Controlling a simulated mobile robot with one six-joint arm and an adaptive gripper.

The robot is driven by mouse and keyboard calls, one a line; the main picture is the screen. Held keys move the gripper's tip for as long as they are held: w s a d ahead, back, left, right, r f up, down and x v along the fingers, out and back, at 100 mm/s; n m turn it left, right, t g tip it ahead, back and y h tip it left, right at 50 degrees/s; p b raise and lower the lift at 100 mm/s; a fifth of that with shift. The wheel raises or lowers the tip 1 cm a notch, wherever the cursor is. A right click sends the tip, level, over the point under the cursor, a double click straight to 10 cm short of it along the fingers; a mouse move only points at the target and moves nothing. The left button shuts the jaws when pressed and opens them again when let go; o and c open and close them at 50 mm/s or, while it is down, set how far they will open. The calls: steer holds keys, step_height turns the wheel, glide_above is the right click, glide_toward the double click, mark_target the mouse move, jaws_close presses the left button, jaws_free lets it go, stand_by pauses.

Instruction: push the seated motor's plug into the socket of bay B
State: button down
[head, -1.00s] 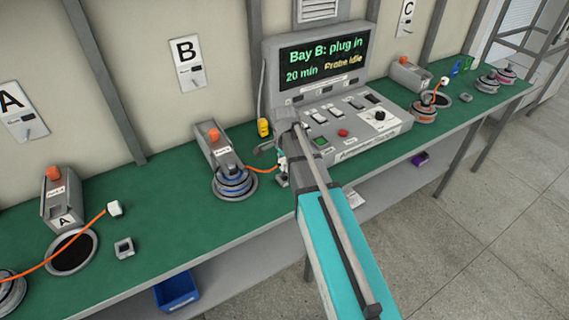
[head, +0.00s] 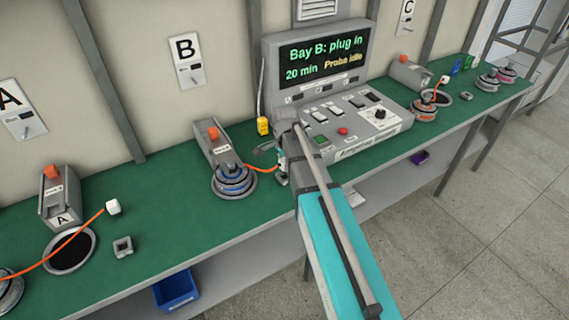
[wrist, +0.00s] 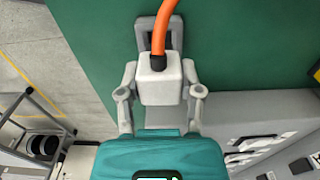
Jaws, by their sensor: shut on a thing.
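The plug (wrist: 160,82) is a white block with an orange cable (wrist: 163,25). My gripper (wrist: 160,100) is shut on it, one finger on each side. A grey socket frame (wrist: 144,35) shows behind the plug in the wrist view; the plug covers part of it, and I cannot tell whether they touch. In the head view the motor (head: 233,180) sits at bay B, below the B sign (head: 185,62). Its orange cable runs right to my gripper (head: 282,172), which is small there and partly behind my arm. The plug is not clear in that view.
The control console (head: 345,125) stands close right of my gripper; its screen reads "Bay B: plug in". A yellow item (head: 263,126) stands behind. Bay A's loose white plug (head: 113,207) and grey socket (head: 123,247) are at left. The green bench (head: 180,215) is clear between.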

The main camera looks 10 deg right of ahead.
steer(key=shift+f+b, duration=0.35)
steer(key=shift+f, duration=0.1)
steer(key=shift+f+b, duration=1.2)
steer(key=shift+f, duration=0.05)
stand_by(5.3)
stand_by(0.7)
steer(key=shift+c, duration=0.9)
jaws_free()
